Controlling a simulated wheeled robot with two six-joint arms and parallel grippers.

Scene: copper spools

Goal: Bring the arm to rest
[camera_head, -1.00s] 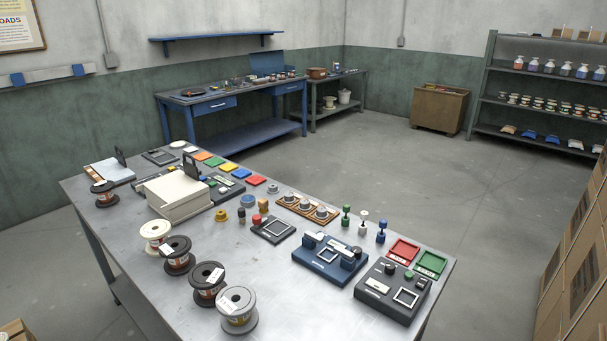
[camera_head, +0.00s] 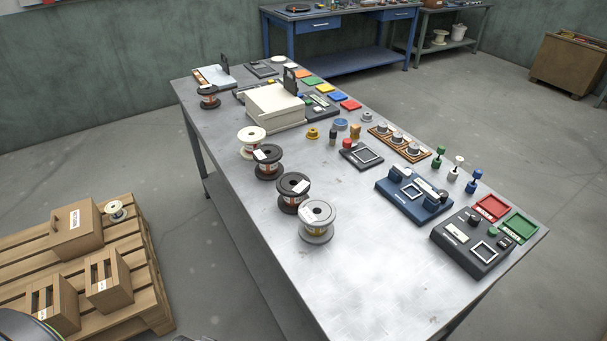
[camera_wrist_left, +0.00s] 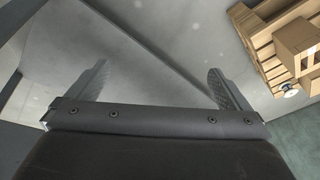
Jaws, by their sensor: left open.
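My left gripper (camera_wrist_left: 157,85) shows in the left wrist view with its two fingers wide apart and nothing between them. Behind the fingers there is grey floor, and a pallet lies off to the right. Neither gripper can be made out in the head view. My right gripper is in no view.
A steel workbench (camera_head: 345,285) carries several spools, a cream box (camera_head: 272,108), coloured trays and small devices. A wooden pallet (camera_head: 146,290) with cardboard boxes and a small spool (camera_head: 116,211) lies on the floor to the left. Clear floor (camera_head: 205,245) lies between pallet and bench.

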